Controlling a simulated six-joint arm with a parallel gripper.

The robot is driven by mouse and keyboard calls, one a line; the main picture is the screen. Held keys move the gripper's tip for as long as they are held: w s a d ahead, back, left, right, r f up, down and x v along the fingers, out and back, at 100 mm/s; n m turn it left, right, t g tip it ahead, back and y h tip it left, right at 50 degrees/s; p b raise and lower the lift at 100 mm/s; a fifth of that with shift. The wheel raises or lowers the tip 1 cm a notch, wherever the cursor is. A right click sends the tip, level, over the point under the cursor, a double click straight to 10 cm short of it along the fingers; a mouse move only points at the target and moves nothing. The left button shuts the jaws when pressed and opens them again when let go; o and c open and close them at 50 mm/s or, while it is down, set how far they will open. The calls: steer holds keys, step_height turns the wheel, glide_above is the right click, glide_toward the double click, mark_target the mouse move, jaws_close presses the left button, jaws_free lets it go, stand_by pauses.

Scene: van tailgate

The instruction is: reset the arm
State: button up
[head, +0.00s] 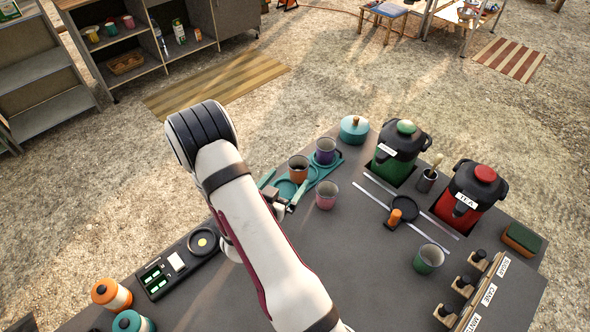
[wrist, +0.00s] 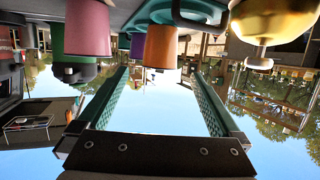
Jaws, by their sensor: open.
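My gripper (head: 283,188) is at the near left end of a teal tray (head: 325,166) on the dark tabletop. Its jaws are open, and nothing is visibly held. In the wrist view, which looks upside down, the two teal fingers stand apart (wrist: 158,75). An orange cup (head: 298,173) and a purple cup (head: 325,154) stand on the tray; the orange cup (wrist: 161,46) shows between the fingers. A pink cup (head: 326,199) stands on the table just right of the tray; it also shows in the wrist view (wrist: 87,28). My arm hides part of the tabletop.
A green dispenser (head: 398,155), a red tea dispenser (head: 467,195) and a teal lidded pot (head: 354,129) line the far edge. A green cup (head: 429,260) and labelled wooden rack (head: 480,293) are right. Orange (head: 111,294) and teal (head: 133,322) jars are near left.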

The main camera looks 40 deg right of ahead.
steer(key=shift+s+a+r, duration=0.15)
steer(key=shift+s+a, duration=0.05)
steer(key=shift+a, duration=0.25)
steer(key=w+a+r+y, duration=0.1)
steer(key=w+a+r, duration=0.1)
steer(key=w+a+r+t+y, duration=0.1)
steer(key=w+a+r+y, duration=0.1)
steer(key=w+a+r+t+y, duration=0.1)
steer(key=w+a+r, duration=0.1)
steer(key=shift+w+r+m+y, duration=0.2)
steer(key=shift+w+m+y, duration=0.1)
steer(key=shift+w, duration=0.1)
steer(key=s+a+r+n+t+y, duration=0.1)
steer(key=a+r+n+t+y, duration=0.2)
steer(key=a+r+n+y, duration=0.7)
steer(key=s+a+r+m+g, duration=0.1)
steer(key=s+a+r+m, duration=0.2)
steer(key=s+a+r, duration=0.45)
steer(key=s+a+n+g+y, duration=0.1)
steer(key=s+a+n+g, duration=0.2)
steer(key=s, duration=0.4)
steer(key=s+f+m+g, duration=0.1)
steer(key=s+f+g, duration=0.4)
steer(key=s, duration=0.5)
step_height(320, 180, down, 3)
steer(key=shift+s+a+r+g, duration=0.1)
steer(key=shift+s+a+g, duration=0.1)
steer(key=shift+s+g, duration=0.2)
